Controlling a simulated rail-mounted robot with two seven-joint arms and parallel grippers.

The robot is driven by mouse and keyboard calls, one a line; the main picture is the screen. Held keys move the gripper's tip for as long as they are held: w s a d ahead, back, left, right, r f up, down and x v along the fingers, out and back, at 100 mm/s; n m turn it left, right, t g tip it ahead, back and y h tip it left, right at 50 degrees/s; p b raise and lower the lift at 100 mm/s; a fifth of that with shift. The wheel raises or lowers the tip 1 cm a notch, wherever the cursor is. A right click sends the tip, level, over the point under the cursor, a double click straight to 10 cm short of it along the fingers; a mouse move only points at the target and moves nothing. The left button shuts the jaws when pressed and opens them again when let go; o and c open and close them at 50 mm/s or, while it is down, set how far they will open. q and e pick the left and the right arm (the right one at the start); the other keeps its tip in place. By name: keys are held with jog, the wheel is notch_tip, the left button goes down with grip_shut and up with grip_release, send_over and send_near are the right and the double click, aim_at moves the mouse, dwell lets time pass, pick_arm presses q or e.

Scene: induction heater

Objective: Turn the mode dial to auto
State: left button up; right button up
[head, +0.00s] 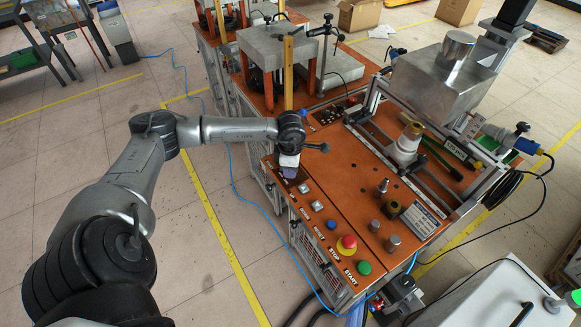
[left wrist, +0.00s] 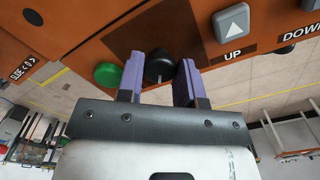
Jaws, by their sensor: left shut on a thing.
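The mode dial (left wrist: 160,67) is a black knob on the orange panel, in the left wrist view. A pale pointer line is not clearly visible on it, so I cannot tell its setting. My left gripper (head: 288,168) is at the far left end of the control panel in the head view. In the left wrist view its two purple fingers (left wrist: 162,78) stand on either side of the dial and are shut on it. In the head view the gripper hides the dial. My right gripper is in neither view.
Close to the dial are a green button (left wrist: 107,74) and the UP button (left wrist: 232,22). Along the orange worktop (head: 345,190) are a red emergency stop (head: 347,243) and a green START button (head: 364,268). A yellow upright bar (head: 288,75) stands behind my gripper.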

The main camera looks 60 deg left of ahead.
pick_arm(q)
jog(key=shift+r, duration=0.1)
jog(key=o, duration=0.9)
notch_tip(320, 180, up, 14)
jog(key=shift+f+p, duration=0.15)
jog(key=shift+p, duration=0.35)
dwell(0.3)
